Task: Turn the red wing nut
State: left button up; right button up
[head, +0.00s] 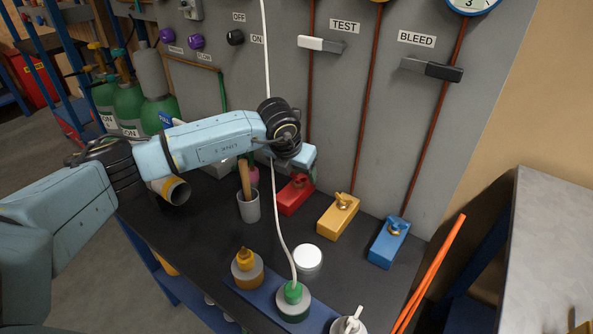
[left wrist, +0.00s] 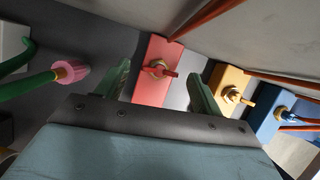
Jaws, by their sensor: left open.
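The red wing nut (left wrist: 161,69) sits on a red block (left wrist: 150,92). In the head view the red block (head: 293,198) stands on the dark bench against the grey panel, and my left arm partly covers it. My left gripper (left wrist: 160,85) is open in the left wrist view, with one green-grey finger on each side of the red block in the picture. The fingers do not visibly touch the wing nut. In the head view the gripper's fingertips are hidden behind its own wrist. My right gripper is not in view.
A yellow block (head: 338,217) and a blue block (head: 389,242) with their own wing nuts stand to the right. A grey cup (head: 249,208) with a wooden handle is at the left. A white cord (head: 276,215) hangs down to a green plug (head: 293,292).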

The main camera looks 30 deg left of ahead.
pick_arm(q)
jog(key=p+v, duration=0.1)
jog(key=v, duration=1.2)
jog(key=shift+r, duration=0.15)
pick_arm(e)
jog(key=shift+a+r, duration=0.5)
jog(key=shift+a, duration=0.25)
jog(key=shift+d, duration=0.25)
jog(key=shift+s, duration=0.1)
